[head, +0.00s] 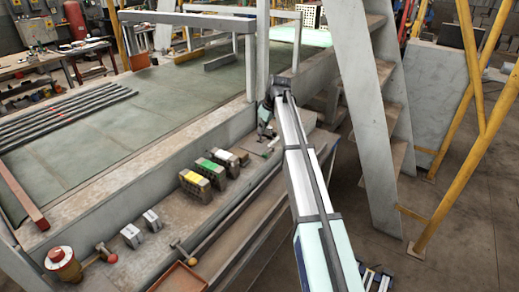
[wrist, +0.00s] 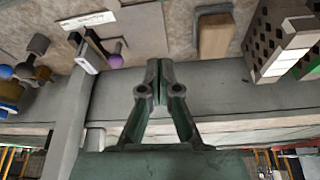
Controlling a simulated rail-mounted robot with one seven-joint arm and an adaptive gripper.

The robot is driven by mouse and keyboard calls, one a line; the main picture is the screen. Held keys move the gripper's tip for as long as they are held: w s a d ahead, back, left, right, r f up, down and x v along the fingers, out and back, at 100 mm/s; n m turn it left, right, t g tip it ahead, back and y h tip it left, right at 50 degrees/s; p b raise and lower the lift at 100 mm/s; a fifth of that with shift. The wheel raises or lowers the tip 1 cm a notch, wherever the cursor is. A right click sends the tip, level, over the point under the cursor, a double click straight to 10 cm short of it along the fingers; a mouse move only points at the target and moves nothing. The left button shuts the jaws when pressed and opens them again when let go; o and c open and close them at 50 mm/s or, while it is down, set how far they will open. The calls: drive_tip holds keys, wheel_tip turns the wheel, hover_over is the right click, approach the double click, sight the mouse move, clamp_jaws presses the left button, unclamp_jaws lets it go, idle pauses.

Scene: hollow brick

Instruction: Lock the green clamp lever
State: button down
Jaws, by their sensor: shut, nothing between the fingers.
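I cannot make out a green clamp lever in either view. In the wrist view, a small lever with a purple knob (wrist: 115,62) stands near a labelled plate (wrist: 90,20) at the upper left. A blue knob (wrist: 6,71) and other round-ended parts show at the left edge. My gripper (wrist: 159,65) is shut and empty, its fingertips together over the bench edge, to the right of the purple knob and apart from it. In the head view my gripper (head: 263,130) is small and dark at the far end of the bench, and my arm hides part of that area.
Hollow bricks (wrist: 268,38) stand at the right of the wrist view, and a wooden block (wrist: 215,35) lies nearer the middle. In the head view, a green-topped brick (head: 210,168) and a yellow-topped brick (head: 194,184) stand on the bench. A white post (head: 262,60) rises close to my gripper.

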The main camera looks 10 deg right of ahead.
drive_tip(key=shift+a+r, duration=0.25)
drive_tip(key=shift+a, duration=0.1)
drive_tip(key=p+x, duration=0.3)
drive_tip(key=x, duration=0.6)
drive_tip(key=shift+f, duration=0.25)
drive_tip(key=shift+s+d+f+p, duration=0.2)
drive_tip(key=shift+s+d+p, duration=0.25)
drive_tip(key=shift+s, duration=0.1)
drive_tip(key=shift+s+d+f+p, duration=0.2)
drive_tip(key=shift+s+d+p, duration=0.25)
drive_tip(key=shift+s, duration=0.15)
drive_tip(key=shift+s+d+f, duration=0.25)
drive_tip(key=shift+s+d, duration=0.05)
drive_tip(key=shift+a+n, duration=0.15)
drive_tip(key=shift+n, duration=0.15)
